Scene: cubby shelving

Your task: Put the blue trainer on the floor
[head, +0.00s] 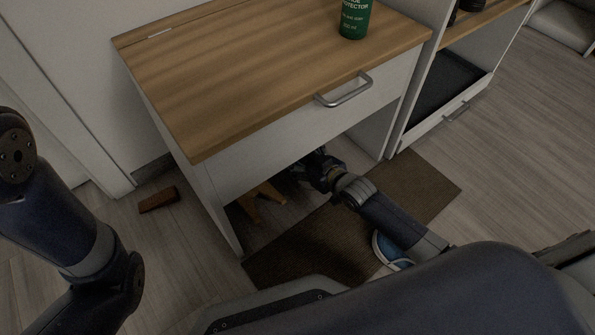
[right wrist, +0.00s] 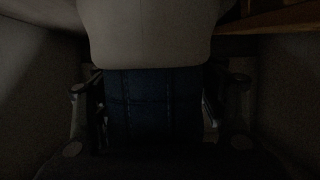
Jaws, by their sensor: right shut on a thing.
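A blue trainer (head: 393,251) with a white sole lies on the brown mat (head: 325,232), partly hidden behind my right arm. My right arm reaches under the cabinet's drawer, where its gripper (head: 312,168) is dark and partly hidden. In the right wrist view the gripper (right wrist: 155,95) has a finger on each side of a dark blue thing (right wrist: 152,110) with a large pale part, and is shut on it. It looks like blue footwear, but the view is too dark to be sure. My left arm shows at the left; its gripper is out of view.
The cabinet's wooden top (head: 250,70) carries a green bottle (head: 355,18). Its drawer handle (head: 343,90) sticks out above my right arm. A tan wooden thing (head: 262,202) is under the drawer. A brown block (head: 158,200) lies on the floor. Floor at the right (head: 520,150) is clear.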

